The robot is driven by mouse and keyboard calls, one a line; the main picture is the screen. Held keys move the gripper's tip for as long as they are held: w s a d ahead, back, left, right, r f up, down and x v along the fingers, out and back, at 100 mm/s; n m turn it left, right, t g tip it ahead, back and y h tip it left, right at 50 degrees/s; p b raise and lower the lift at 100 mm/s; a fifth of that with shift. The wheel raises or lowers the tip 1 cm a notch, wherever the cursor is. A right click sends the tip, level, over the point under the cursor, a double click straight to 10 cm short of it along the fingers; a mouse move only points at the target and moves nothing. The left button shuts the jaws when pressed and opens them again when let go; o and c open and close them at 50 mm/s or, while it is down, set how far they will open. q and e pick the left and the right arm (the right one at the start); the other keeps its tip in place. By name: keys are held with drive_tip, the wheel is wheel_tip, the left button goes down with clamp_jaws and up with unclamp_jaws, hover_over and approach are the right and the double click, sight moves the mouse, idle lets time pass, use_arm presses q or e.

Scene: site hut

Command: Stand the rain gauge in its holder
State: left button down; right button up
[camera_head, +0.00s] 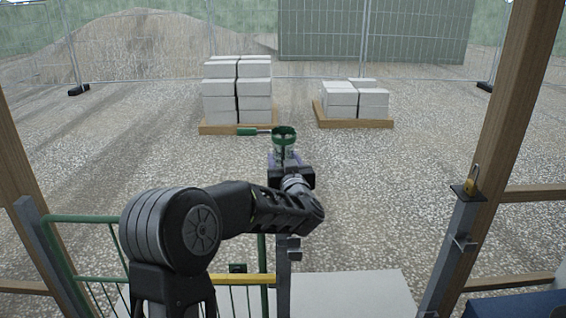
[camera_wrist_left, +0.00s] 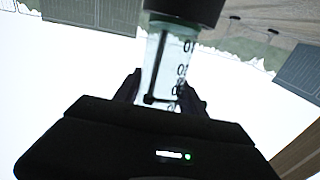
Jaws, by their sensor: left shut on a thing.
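The rain gauge (camera_head: 284,135) has a green, cup-like top and a clear tube with dark numbers. My left gripper (camera_head: 289,165) is shut on its tube, which looks about upright beyond the grey post. In the left wrist view the tube (camera_wrist_left: 168,65) stands between the fingers of my left gripper (camera_wrist_left: 167,95), with a dark collar above. I cannot pick out the holder for certain. A small grey bracket (camera_head: 292,248) shows on the grey post (camera_head: 283,275), partly hidden by my arm. My right gripper is out of view.
A green-handled rod (camera_head: 248,131) shows left of the gauge top; whether they touch is unclear. Green railings (camera_head: 85,218) stand at left, a pale panel (camera_head: 350,295) below. Block stacks (camera_head: 238,90) stand on pallets beyond open gravel.

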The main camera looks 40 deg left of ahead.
use_arm(q)
drive_tip(key=c, duration=1)
unclamp_jaws()
wheel_tip(320, 180, down, 2)
drive_tip(key=shift+a, duration=0.15)
drive_tip(key=shift+c, duration=0.2)
drive_tip(key=shift+o, duration=0.7)
drive_tip(key=shift+w+a+f, duration=0.15)
drive_tip(key=shift+w+a, duration=0.05)
drive_tip(key=shift+o, duration=0.9)
drive_tip(key=shift+w, duration=0.1)
drive_tip(key=shift+o, duration=0.3)
drive_tip(key=shift+r, duration=0.25)
drive_tip(key=shift+d+r, duration=0.15)
drive_tip(key=shift+s+d, duration=0.15)
drive_tip(key=shift+s, duration=0.1)
drive_tip(key=b+v, duration=0.2)
drive_tip(key=v, duration=0.9)
drive_tip(key=shift+s+d, duration=0.15)
drive_tip(key=shift+d, duration=0.1)
drive_tip(key=shift+r, duration=0.15)
